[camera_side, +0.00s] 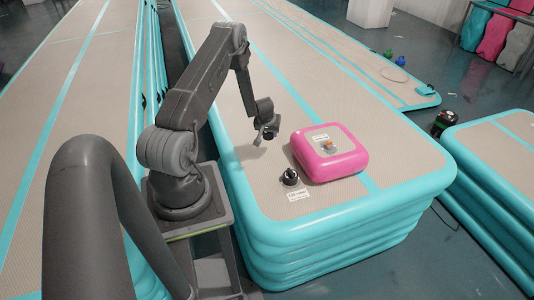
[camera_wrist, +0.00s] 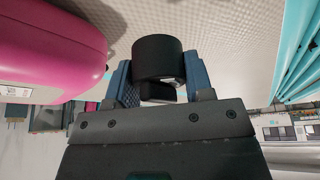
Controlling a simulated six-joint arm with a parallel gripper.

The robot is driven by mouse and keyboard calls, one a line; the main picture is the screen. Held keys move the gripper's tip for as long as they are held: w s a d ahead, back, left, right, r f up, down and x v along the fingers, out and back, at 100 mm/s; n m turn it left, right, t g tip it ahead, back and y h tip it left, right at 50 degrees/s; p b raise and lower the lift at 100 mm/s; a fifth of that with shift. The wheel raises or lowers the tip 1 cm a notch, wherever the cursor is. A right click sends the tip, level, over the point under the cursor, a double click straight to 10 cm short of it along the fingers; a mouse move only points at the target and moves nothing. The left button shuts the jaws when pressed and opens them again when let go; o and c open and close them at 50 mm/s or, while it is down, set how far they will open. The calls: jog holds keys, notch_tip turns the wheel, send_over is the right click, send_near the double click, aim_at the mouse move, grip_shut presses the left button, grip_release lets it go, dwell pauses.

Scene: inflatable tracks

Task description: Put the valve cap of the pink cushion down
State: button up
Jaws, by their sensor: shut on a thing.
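My gripper (camera_side: 264,137) is shut on the black valve cap (camera_wrist: 157,57). In the wrist view the short, round cap sits between the two blue fingers. In the side view my gripper is low over the beige track top, left of the pink cushion and apart from it. The cap is small and dark there, and I cannot tell whether it touches the track. The pink cushion (camera_side: 350,165) lies flat on the track, with an orange valve part showing on its beige top. Its pink side also shows in the wrist view (camera_wrist: 50,45).
A small black object (camera_side: 290,178) stands on the track in front of the cushion's left corner, beside a white label (camera_side: 298,195). The teal-edged track (camera_side: 340,205) has clear surface around my gripper and behind the cushion. Its edge drops off at the front.

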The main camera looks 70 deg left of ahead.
aim_at(268, 150)
jog(key=f, duration=0.4)
jog(key=shift+s+a, duration=0.2)
jog(key=shift+s, duration=0.05)
jog(key=shift+f, duration=2.15)
jog(key=shift+f, duration=0.15)
jog(key=o, duration=0.9)
